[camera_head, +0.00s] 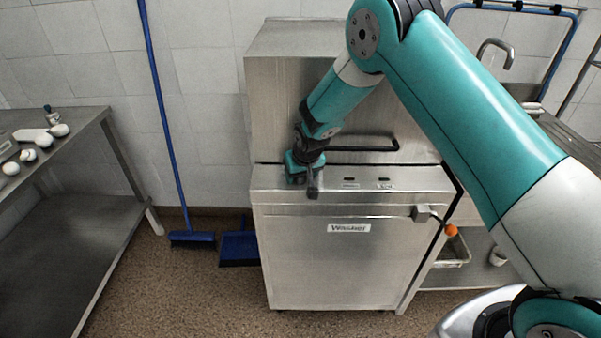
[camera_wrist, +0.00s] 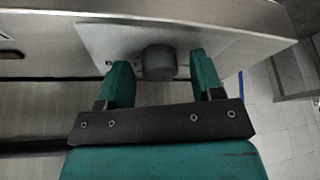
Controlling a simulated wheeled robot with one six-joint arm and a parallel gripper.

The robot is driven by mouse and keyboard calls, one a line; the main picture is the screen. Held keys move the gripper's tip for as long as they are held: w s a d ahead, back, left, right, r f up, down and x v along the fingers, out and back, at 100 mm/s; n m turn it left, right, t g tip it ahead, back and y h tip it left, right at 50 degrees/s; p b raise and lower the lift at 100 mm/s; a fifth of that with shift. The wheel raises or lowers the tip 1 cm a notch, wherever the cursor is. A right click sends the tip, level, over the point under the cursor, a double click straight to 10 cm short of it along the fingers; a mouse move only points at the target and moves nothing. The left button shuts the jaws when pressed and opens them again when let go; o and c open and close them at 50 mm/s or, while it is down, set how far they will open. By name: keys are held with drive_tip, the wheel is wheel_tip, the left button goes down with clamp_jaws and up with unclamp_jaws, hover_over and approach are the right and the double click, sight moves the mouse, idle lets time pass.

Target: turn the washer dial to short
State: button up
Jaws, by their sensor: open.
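The washer (camera_head: 345,262) is a steel machine with a control strip along the top of its front. Its dial shows in the wrist view as a dark round knob (camera_wrist: 159,62) on a lighter square plate (camera_wrist: 105,40). My gripper (camera_wrist: 160,80) is open, with one teal finger on each side of the knob and gaps visible to both. In the head view my gripper (camera_head: 310,183) is at the left end of the control strip (camera_head: 410,180) and hides the dial. The dial's markings and pointer are not readable.
A black bar handle (camera_head: 365,146) runs across the upper hood. A grey box with an orange-tipped lever (camera_head: 450,230) sticks out at the front right. A steel table (camera_head: 75,215) stands left. A blue broom (camera_head: 192,238) and dustpan (camera_head: 239,248) are beside the washer.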

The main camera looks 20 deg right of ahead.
drive_tip(key=c, duration=0.9)
drive_tip(key=shift+a+m, duration=0.1)
drive_tip(key=shift+m, duration=0.2)
drive_tip(key=shift+f+m+h+b, duration=0.1)
drive_tip(key=shift+m+h+b, duration=0.3)
drive_tip(key=shift+m+b, duration=0.35)
drive_tip(key=m+h+b, duration=0.1)
drive_tip(key=m, duration=0.1)
drive_tip(key=m+b, duration=0.1)
drive_tip(key=m, duration=0.1)
drive_tip(key=shift+a+m+g+h, duration=0.1)
drive_tip(key=shift+m+g+h, duration=0.2)
drive_tip(key=shift+h, duration=0.1)
drive_tip(key=m+g+h+b, duration=0.1)
drive_tip(key=m+b, duration=0.1)
drive_tip(key=m, duration=0.3)
drive_tip(key=shift+w, duration=0.1)
drive_tip(key=shift+m+h+b, duration=0.25)
drive_tip(key=shift+h+b, duration=0.05)
